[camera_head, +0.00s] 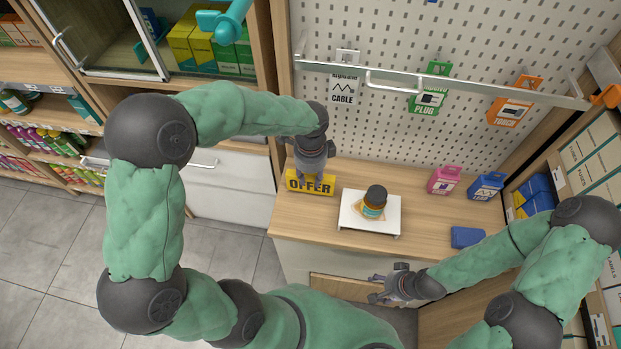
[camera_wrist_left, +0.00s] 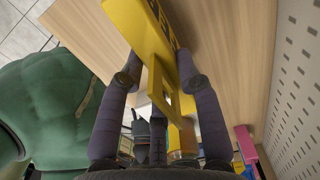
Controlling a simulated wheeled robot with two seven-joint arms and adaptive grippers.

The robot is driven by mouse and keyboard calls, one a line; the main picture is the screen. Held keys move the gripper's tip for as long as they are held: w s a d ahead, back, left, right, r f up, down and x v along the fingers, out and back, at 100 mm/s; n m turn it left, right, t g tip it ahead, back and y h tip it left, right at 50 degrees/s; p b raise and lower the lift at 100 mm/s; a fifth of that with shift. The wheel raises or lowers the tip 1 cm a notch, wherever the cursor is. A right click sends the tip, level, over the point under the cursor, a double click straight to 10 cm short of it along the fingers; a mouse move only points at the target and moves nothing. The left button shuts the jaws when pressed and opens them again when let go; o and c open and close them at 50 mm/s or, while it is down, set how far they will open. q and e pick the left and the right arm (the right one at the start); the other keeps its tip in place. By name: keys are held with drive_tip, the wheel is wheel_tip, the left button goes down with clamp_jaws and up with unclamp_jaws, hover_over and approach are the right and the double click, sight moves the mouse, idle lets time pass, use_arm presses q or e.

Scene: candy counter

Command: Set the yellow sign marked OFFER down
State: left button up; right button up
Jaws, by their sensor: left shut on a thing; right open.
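The yellow sign marked OFFER (camera_head: 310,184) is at the left end of the wooden counter, its lettering facing the front. My left gripper (camera_head: 313,170) is above it and shut on its upper part. I cannot tell whether the sign's lower edge touches the counter. My right gripper (camera_head: 385,287) is open and empty, in front of the counter and low in the head view.
A white stand (camera_head: 382,224) with a dark-lidded jar (camera_head: 374,200) is right of the sign. A metal rail (camera_head: 450,88) crosses before the pegboard.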

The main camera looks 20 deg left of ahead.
sight(310, 177)
use_arm(q)
drive_tip(key=shift+f, duration=0.65)
drive_tip(key=o, duration=1.1)
drive_tip(key=shift+f, duration=0.15)
drive_tip(key=shift+o, duration=0.2)
drive_tip(key=shift+r+p, duration=0.7)
drive_tip(key=shift+r, duration=3.25)
